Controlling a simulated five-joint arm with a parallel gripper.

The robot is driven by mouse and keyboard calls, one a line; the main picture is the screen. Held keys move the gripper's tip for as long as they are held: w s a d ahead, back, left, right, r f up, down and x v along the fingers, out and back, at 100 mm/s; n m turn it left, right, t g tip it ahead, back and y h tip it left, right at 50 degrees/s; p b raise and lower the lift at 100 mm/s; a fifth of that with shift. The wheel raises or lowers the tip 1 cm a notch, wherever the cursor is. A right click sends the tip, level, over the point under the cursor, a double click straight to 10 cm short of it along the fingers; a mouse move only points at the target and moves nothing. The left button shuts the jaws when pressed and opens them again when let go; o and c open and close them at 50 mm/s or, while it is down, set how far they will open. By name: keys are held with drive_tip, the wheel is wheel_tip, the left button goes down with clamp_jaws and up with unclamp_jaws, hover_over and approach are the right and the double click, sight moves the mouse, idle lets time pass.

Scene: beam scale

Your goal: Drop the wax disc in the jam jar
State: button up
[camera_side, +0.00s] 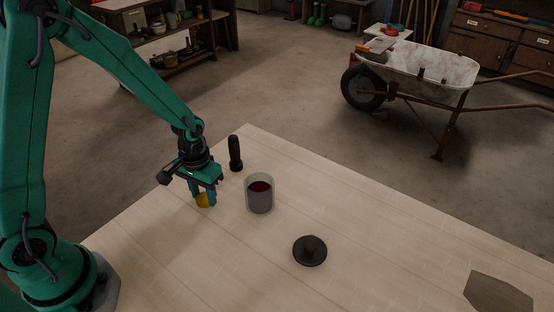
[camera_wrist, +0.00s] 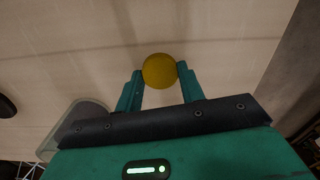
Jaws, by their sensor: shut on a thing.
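A yellow wax disc (camera_side: 203,200) is between the fingers of my gripper (camera_side: 205,195). It also shows in the wrist view (camera_wrist: 160,71), round and face-on, pinched by the two green fingertips of my gripper (camera_wrist: 160,78). In the side view the fingers hide part of the disc, and I cannot tell if it touches the table. The jam jar (camera_side: 260,197) stands upright just right of my gripper, clear-walled with dark red content. In the wrist view a pale translucent rounded shape, likely the jar (camera_wrist: 72,124), is partly hidden at lower left.
A dark upright handled object (camera_side: 235,154) stands behind my gripper and the jar. A round black knobbed piece (camera_side: 310,251) lies on the table (camera_side: 400,268) front right of the jar. A flat grey-brown piece (camera_side: 498,293) lies far right. The table between them is bare.

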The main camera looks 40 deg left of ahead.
sight(205, 199)
drive_tip(key=shift+r, duration=0.1)
drive_tip(key=shift+r, duration=0.75)
drive_tip(key=r, duration=0.3)
drive_tip(key=shift+s+d, duration=0.15)
drive_tip(key=shift+d, duration=0.15)
drive_tip(key=s+d+r, duration=0.6)
drive_tip(key=d, duration=0.3)
drive_tip(key=shift+r, duration=0.15)
drive_tip(key=shift+s, duration=0.1)
drive_tip(key=w+d+r, duration=0.1)
drive_tip(key=w+r, duration=0.1)
drive_tip(key=w, duration=0.5)
drive_tip(key=w+d+r+n, duration=0.1)
drive_tip(key=w+r, duration=0.2)
drive_tip(key=w, duration=0.4)
drive_tip(key=shift+d+r, duration=0.25)
drive_tip(key=shift+d, duration=0.05)
drive_tip(key=shift+f, duration=0.25)
drive_tip(key=shift+f, duration=3.35)
